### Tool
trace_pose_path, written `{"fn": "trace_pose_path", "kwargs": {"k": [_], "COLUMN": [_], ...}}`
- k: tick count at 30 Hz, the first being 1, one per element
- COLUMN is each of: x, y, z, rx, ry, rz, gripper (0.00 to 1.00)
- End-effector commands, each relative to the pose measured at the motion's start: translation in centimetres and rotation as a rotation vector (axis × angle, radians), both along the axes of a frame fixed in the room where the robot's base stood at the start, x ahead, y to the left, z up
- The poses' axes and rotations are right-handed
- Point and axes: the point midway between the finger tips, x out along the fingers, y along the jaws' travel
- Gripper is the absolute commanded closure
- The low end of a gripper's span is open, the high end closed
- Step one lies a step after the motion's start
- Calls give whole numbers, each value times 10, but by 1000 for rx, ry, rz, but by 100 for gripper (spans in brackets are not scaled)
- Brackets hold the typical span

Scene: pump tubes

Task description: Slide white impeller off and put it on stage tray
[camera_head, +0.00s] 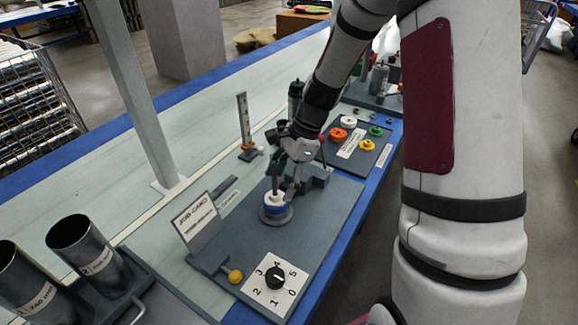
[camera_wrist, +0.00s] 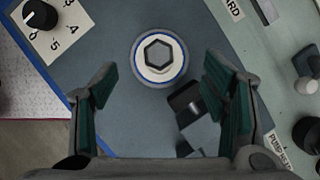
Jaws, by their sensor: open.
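A white impeller (camera_head: 271,197) sits on top of a blue ring (camera_head: 276,210) on a round grey base on the dark work board. In the wrist view the white impeller (camera_wrist: 147,71) surrounds a dark hexagonal shaft end, with the blue ring's edge around it. My gripper (camera_head: 283,191) is open above and beside this stack. In the wrist view its two green-padded fingers (camera_wrist: 160,75) are spread wide to either side, with nothing between their pads. The likely stage tray (camera_head: 345,160) lies behind, holding white, orange, green and yellow parts.
A dial plate with a black knob (camera_head: 276,277), a yellow knob (camera_head: 235,276) and a tilted sign (camera_head: 197,222) stand nearer. Metal tubes (camera_head: 88,252) are at left. A dark block (camera_wrist: 186,98) lies close to the stack. An upright gauge (camera_head: 243,122) stands behind.

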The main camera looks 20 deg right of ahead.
Motion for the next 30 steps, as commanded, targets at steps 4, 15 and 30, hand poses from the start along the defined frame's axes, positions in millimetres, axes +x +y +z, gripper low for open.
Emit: {"fn": "trace_pose_path", "kwargs": {"k": [4, 15, 30], "x": [0, 0, 0], "y": [8, 13, 13], "z": [-19, -30, -30], "rx": [1, 0, 0], "ry": [2, 0, 0], "rz": [1, 1, 1], "gripper": [32, 32, 73]}}
